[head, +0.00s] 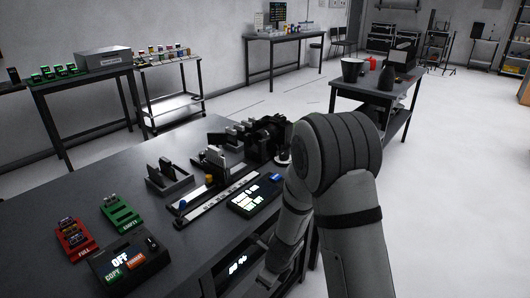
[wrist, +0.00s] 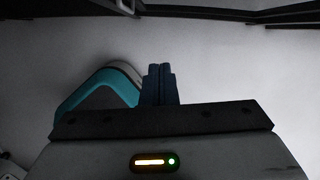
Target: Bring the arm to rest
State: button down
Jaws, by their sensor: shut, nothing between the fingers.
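My gripper (wrist: 160,72) shows in the wrist view with its two dark blue fingers side by side, shut and empty. Pale floor (wrist: 230,75) lies behind the fingertips, and nothing touches them. In the head view my grey arm (head: 345,160) is bent, with its elbow high at the right of the near table (head: 120,185). Its forearm runs down past the table's right edge. I cannot make out the gripper's fingers in the head view.
The near table holds a red tray (head: 75,238), a green tray (head: 121,215), a control box (head: 128,262) and a lit panel (head: 255,194). A side table (head: 385,92) with dark containers stands behind my arm. Open floor (head: 450,200) lies to the right.

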jog(key=s+d+r+n+p, duration=0.2)
jog(key=r+n, duration=0.4)
jog(key=r, duration=0.4)
jog(key=s+d+r+n+p, duration=0.2)
jog(key=r+n, duration=0.4)
jog(key=r, duration=0.4)
jog(key=s+d+r+n+t+h+p, duration=0.1)
jog(key=s+d+r+n+h+p, duration=0.1)
jog(key=s+d+r+n, duration=0.8)
notch_tip(320, 180, up, 4)
jog(key=s+n+p, duration=0.1)
jog(key=s+n, duration=0.1)
jog(key=shift+s+n, duration=0.3)
jog(key=shift+r, duration=0.1)
